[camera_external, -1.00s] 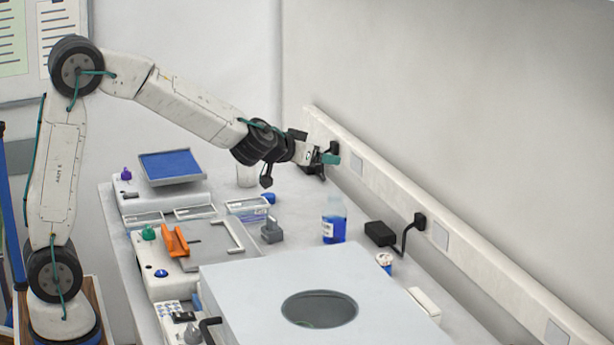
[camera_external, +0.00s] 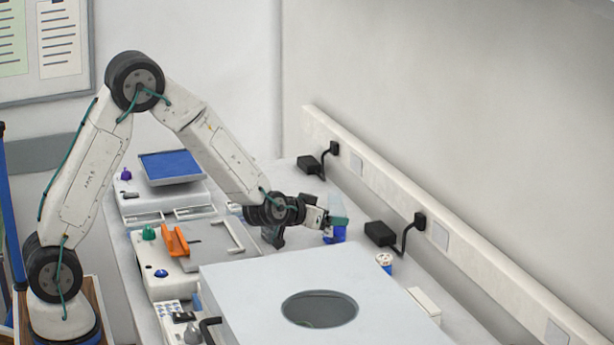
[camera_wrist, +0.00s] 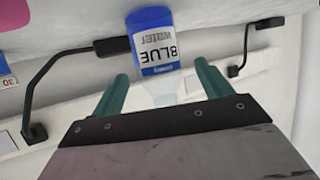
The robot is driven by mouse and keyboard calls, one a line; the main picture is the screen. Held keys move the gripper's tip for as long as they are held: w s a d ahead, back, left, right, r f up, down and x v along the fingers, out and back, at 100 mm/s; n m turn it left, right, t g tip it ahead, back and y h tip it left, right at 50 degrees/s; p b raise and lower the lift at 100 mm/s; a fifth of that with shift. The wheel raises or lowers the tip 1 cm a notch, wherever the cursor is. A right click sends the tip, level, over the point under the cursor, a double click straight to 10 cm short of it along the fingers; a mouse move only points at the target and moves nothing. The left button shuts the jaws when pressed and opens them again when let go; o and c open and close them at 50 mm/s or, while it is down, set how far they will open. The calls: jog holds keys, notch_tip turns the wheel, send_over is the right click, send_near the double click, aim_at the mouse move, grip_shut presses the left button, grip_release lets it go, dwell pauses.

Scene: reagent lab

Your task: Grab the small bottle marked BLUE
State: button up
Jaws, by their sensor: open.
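The small bottle marked BLUE (camera_wrist: 155,42) shows in the wrist view with its white label upside down and blue liquid around it. Its clear neck end points down between the two teal fingers. In the wrist view my gripper (camera_wrist: 160,90) is open, with one finger on each side of the bottle's neck and gaps visible on both sides. I cannot tell how far the fingers reach along the bottle in depth.
A black power adapter (camera_external: 380,233) sits right of the bottle by the wall trunking (camera_external: 440,236). A large white box with a round opening (camera_external: 250,284) stands in front. A small labelled container (camera_external: 384,261) is at the right. An instrument with an orange piece (camera_external: 174,240) is at the left.

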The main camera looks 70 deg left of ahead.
aim_at(335, 215)
jog(key=x, duration=0.3)
jog(key=shift+w+f, duration=0.2)
jog(key=shift+w, duration=0.2)
jog(key=c, duration=1.2)
jog(key=shift+o, duration=0.2)
jog(key=shift+r, duration=0.2)
